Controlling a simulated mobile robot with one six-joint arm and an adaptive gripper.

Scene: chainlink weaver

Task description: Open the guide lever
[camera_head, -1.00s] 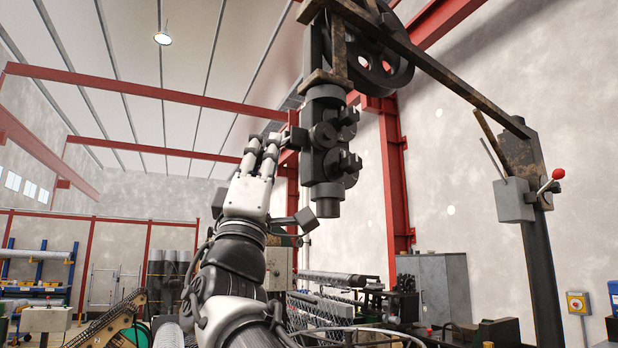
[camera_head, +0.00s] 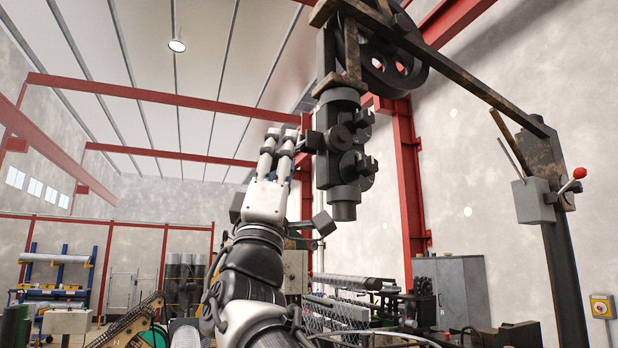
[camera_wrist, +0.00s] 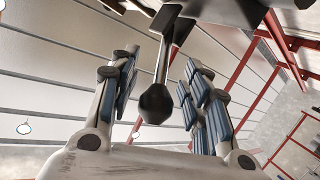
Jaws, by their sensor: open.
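A lever with a metal rod and a dark faceted knob (camera_wrist: 157,103) reaches down between my fingers in the wrist view. It comes from a dark machine part at the top of that view; I take it to be the guide lever. In the head view my gripper (camera_head: 278,140) points up, just left of the dark machine head (camera_head: 345,150). The lever cannot be made out clearly there.
A rusty beam (camera_head: 455,70) runs from the wheel (camera_head: 385,55) to a post at right. A grey box (camera_head: 533,200) there carries a red-knobbed lever (camera_head: 577,174). A grey cabinet (camera_head: 462,290) and mesh rolls stand lower behind. Left of my arm the air is open.

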